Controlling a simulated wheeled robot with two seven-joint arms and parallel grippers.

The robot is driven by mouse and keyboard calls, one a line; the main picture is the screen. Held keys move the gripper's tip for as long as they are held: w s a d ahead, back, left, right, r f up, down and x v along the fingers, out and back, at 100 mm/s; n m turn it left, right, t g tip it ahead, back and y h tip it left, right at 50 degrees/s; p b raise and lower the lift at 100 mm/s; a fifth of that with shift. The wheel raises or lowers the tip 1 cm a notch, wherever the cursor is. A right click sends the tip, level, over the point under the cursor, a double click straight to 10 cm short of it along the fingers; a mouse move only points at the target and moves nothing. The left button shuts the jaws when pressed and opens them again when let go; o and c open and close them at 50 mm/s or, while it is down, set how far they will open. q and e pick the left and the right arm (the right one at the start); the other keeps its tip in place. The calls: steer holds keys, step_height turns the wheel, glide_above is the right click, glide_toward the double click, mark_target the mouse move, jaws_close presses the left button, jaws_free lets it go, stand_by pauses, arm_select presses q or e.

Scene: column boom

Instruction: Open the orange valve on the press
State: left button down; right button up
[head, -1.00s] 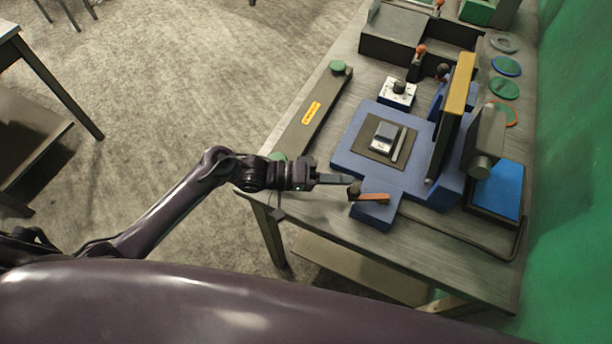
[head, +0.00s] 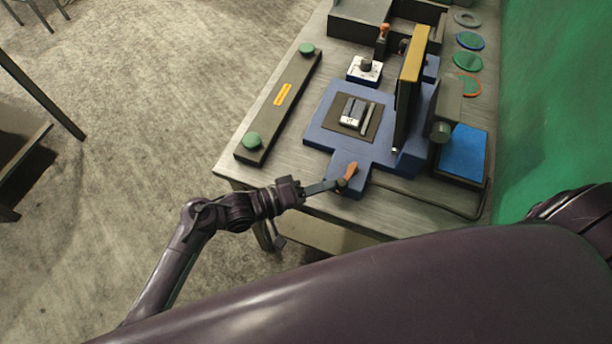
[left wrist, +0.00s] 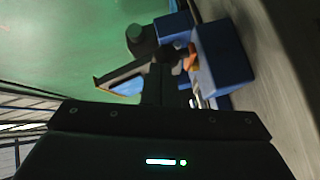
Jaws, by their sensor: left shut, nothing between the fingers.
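The orange valve handle (head: 349,173) sits on the blue block at the near end of the blue press (head: 318,128). It points away from me, toward the press plate. My left gripper (head: 336,185) is shut and empty, with its fingertips at the near left side of the handle, close to its pivot; I cannot tell if they touch. In the left wrist view the orange handle (left wrist: 193,58) shows partly, beside the blue block (left wrist: 222,60) and beyond the fingers. My right gripper is out of view.
A dark bar with two green knobs (head: 280,102) lies along the table's left edge. A white box with a black dial (head: 365,70) stands behind the press. A blue pad (head: 463,153) lies to the right, near the green wall (head: 550,110). Bare tabletop (head: 410,215) shows in front.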

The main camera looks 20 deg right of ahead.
arm_select(q)
steer(key=shift+s+d, duration=0.5)
steer(key=shift+s, duration=0.2)
steer(key=shift+s+p, duration=0.2)
steer(key=shift+p, duration=0.1)
steer(key=shift+s+d+f, duration=0.1)
steer(key=shift+s, duration=0.15)
steer(key=a+b, duration=0.2)
steer(key=a, duration=0.6)
steer(key=shift+w+r, duration=0.3)
steer(key=shift+r, duration=0.1)
steer(key=shift+a, duration=0.1)
steer(key=shift+w, duration=0.1)
